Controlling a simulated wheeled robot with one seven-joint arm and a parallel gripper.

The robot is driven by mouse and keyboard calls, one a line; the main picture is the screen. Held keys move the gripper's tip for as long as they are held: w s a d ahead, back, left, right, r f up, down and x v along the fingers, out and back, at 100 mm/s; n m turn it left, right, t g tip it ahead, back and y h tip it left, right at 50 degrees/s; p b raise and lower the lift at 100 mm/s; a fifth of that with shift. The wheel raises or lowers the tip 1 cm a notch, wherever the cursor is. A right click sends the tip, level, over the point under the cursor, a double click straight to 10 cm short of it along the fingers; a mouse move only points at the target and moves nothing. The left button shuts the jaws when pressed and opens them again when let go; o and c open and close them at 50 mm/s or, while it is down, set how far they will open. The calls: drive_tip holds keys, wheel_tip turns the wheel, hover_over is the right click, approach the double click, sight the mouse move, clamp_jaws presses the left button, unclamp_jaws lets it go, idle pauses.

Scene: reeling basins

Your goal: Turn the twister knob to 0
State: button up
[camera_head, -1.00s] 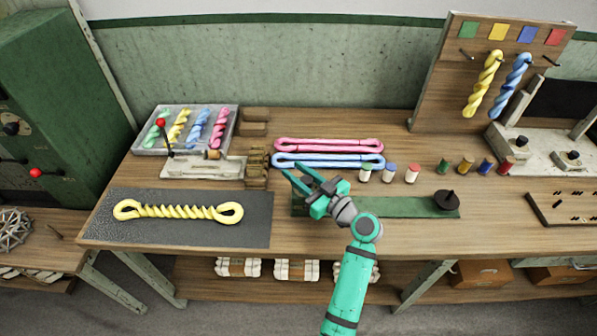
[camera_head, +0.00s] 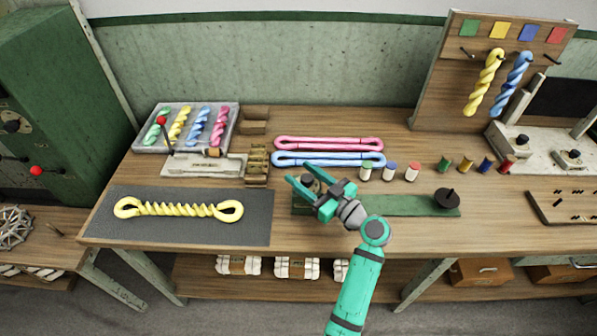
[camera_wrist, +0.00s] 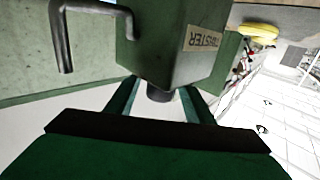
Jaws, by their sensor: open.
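The twister is a long green base (camera_head: 400,205) on the bench, with a dark round part (camera_head: 446,199) at its right end. My gripper (camera_head: 299,174) is over its left end and partly hides the head there. In the wrist view, the twister's green box (camera_wrist: 175,45) fills the upper middle, with a label reading "TWISTER" and a grey metal hook (camera_wrist: 62,38). A short dark knob (camera_wrist: 160,96) sticks out of the box, between the fingers of my gripper (camera_wrist: 160,100). The jaws are open around it; I cannot tell whether they touch. The knob's setting cannot be read.
Pink (camera_head: 328,144) and blue (camera_head: 325,160) skeins lie just behind the twister. Several small coloured spools stand behind its right half. A dark mat (camera_head: 190,235) with a twisted yellow skein (camera_head: 178,211) lies to the left.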

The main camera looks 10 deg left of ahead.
sight(312, 183)
drive_tip(key=v, duration=0.8)
drive_tip(key=shift+s+d, duration=0.15)
drive_tip(key=shift+d, duration=0.1)
